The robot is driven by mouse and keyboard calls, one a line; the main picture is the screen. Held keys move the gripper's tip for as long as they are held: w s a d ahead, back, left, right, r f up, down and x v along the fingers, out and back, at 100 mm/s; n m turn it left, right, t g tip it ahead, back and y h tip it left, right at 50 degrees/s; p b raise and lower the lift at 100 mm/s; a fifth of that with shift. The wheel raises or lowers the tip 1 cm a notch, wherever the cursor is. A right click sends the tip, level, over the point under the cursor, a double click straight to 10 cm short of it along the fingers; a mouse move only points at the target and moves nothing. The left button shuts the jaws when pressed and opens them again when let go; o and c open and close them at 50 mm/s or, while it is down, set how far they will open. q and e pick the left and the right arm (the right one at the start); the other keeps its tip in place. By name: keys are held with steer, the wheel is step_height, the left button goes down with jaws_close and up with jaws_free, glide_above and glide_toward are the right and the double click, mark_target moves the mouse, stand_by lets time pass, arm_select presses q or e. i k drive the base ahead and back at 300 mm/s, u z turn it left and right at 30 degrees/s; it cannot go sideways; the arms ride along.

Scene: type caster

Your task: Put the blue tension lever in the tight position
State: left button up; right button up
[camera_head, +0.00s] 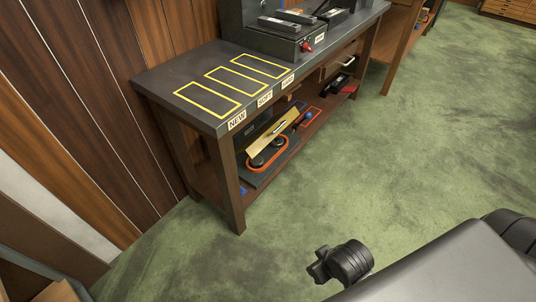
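On the lower shelf of the dark wooden bench, a low dark machine base (262,178) carries an orange belt (256,165) looped around dark round wheels. A brass-coloured plate (262,141) stands behind the belt. To the right of the plate, a small blue knob (309,115) shows near a red outlined area; it looks like the blue tension lever's end. The lever is too small and too far off for me to tell its position. The bench top partly hides the machine's back.
Green floor (400,150) lies open before the bench.

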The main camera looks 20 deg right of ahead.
mark_target(307, 115)
steer(key=z, duration=0.7)
steer(key=i, duration=1.25)
steer(key=u, duration=0.8)
